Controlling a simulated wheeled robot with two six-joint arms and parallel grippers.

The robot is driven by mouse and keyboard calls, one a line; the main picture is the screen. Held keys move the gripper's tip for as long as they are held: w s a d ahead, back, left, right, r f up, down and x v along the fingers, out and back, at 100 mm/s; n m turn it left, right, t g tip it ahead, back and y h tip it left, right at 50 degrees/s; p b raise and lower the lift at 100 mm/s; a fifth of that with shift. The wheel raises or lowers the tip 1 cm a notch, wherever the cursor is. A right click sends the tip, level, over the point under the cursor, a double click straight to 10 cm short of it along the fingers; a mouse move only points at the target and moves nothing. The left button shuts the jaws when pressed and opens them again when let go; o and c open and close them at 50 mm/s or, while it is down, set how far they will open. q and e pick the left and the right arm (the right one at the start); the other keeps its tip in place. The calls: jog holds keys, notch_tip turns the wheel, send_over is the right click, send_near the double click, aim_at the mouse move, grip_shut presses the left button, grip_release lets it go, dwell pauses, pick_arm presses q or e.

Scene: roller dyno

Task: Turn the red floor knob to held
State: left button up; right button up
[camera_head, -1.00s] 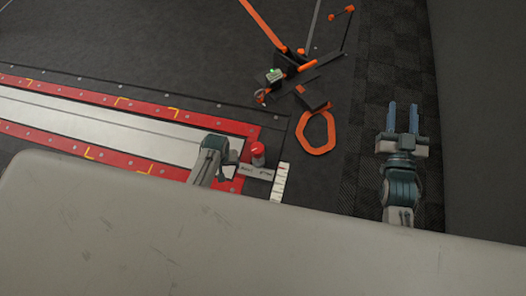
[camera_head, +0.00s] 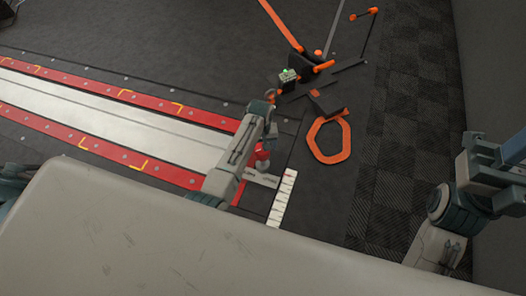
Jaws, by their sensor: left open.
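The red floor knob (camera_head: 263,163) stands at the right end of the red-edged roller strip, partly covered by my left arm. A grey plate (camera_head: 264,179) with small lettering lies beside it; the lettering is too small to read. My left gripper (camera_head: 268,143) is open, above or just behind the knob in the picture. Its fingers are mostly hidden, and I cannot tell whether they touch the knob. My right gripper (camera_head: 509,158) is at the right edge, partly cut off, far from the knob; its jaws are unclear.
A white marked strip (camera_head: 283,198) lies right of the plate. An orange ring (camera_head: 329,140) and a black and orange stand (camera_head: 315,75) are on the floor behind. A large pale surface (camera_head: 180,245) fills the front. Dark floor right of the ring is clear.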

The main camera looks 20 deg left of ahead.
aim_at(261, 149)
pick_arm(q)
jog(key=shift+f+b, duration=0.6)
jog(key=shift+f, duration=1.2)
jog(key=c, duration=1)
jog(key=shift+r, duration=0.1)
